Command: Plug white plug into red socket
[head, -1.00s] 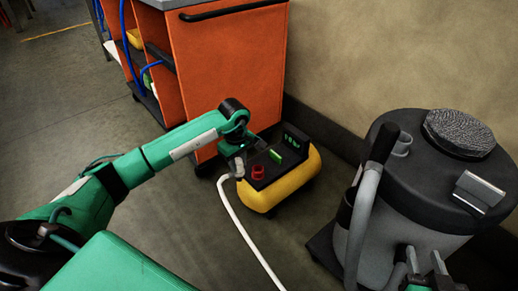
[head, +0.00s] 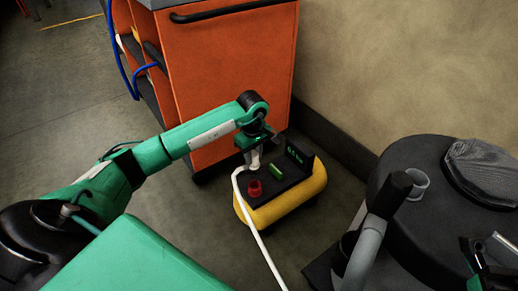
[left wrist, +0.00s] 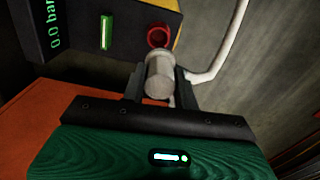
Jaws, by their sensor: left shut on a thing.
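The white plug (left wrist: 159,76) is held between the fingers of my left gripper (left wrist: 160,85) in the left wrist view. A white hose (head: 251,214) runs from the plug. The red socket (head: 254,188) is on the compressor's black top, in front of the gripper. In the left wrist view the red socket (left wrist: 159,36) lies just beyond the plug's end, and the two look apart. My right gripper (head: 478,257) shows partly at the right edge.
The yellow compressor (head: 290,201) has a green switch (head: 276,170) beside the red socket and a raised display panel (head: 297,160). An orange cabinet (head: 230,80) stands behind. A grey-black vacuum cleaner (head: 430,200) stands to the right. Floor is clear left of the compressor.

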